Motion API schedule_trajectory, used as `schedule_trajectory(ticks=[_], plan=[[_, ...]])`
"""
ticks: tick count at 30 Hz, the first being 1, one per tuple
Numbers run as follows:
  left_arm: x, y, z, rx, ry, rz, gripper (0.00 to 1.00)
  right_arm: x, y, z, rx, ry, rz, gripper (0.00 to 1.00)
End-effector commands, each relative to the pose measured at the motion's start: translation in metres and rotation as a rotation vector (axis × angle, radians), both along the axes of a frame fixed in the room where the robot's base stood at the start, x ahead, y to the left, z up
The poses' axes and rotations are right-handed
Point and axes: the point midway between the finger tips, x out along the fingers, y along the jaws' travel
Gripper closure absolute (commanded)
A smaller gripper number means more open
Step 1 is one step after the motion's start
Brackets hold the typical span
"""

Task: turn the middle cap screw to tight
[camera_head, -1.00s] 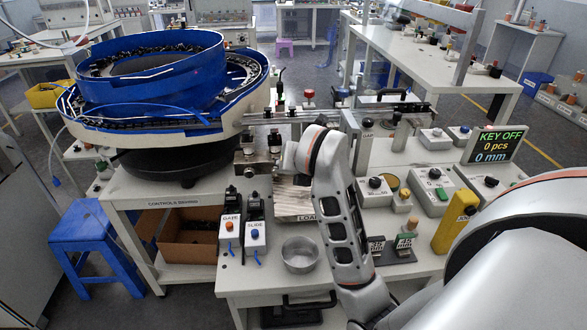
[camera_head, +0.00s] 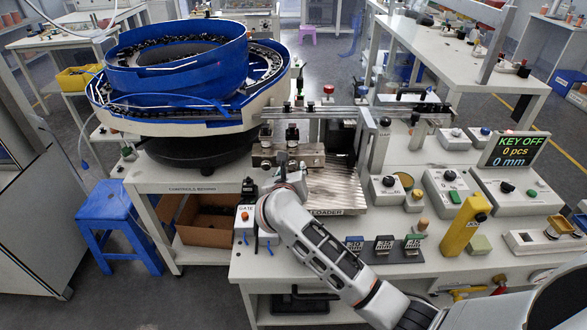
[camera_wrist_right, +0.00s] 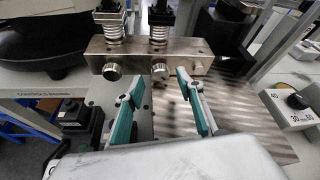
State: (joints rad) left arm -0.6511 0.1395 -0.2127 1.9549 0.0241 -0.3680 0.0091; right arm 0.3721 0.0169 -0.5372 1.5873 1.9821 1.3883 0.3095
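The steel block (camera_head: 309,155) sits at the end of the feeder rail; it also shows in the right wrist view (camera_wrist_right: 138,53). My right gripper (camera_wrist_right: 159,84) is open, with teal-padded fingers pointing at the block. The middle screw shows between the fingertips, with no visible contact. In the head view, my right gripper (camera_head: 283,163) is small in front of the block. My left gripper is out of view.
Two spring-loaded posts (camera_wrist_right: 159,28) rise from the block. A ribbed loader plate (camera_head: 338,190) lies to its right. The blue bowl feeder (camera_head: 180,70) stands left. The GATE switch box (camera_head: 245,220) is near my arm. A display (camera_head: 515,149) reads KEY OFF, 0 pcs, 0 mm.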

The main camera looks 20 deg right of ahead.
Motion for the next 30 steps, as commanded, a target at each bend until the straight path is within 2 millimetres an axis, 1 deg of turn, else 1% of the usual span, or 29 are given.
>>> schedule_trajectory(ticks=[1,6,15,16,17,18,20,26,30], plan=[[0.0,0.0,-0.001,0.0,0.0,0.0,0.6,0.006,-0.002,-0.002,-0.002,0.0,0.0,0.63],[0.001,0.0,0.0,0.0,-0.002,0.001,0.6,0.017,-0.007,-0.007,0.0,-0.001,0.0,0.63],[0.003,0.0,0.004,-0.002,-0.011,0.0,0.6,0.019,-0.008,-0.008,0.001,0.0,0.001,0.63],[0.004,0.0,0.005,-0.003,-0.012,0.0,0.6,0.019,-0.008,-0.008,0.001,0.0,0.001,0.68],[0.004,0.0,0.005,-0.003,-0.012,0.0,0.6,0.019,-0.008,-0.008,0.002,0.001,0.0,0.76],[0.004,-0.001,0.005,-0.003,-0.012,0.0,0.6,0.019,-0.008,-0.008,0.001,0.0,0.001,0.86],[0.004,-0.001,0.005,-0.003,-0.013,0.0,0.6,0.019,-0.008,-0.008,0.002,0.001,0.0,1.0],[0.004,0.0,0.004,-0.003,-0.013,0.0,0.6,0.019,-0.008,-0.008,0.005,0.0,0.0,1.0],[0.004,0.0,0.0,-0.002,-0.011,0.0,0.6,0.019,-0.008,-0.009,0.03,-0.008,0.0,1.0]])
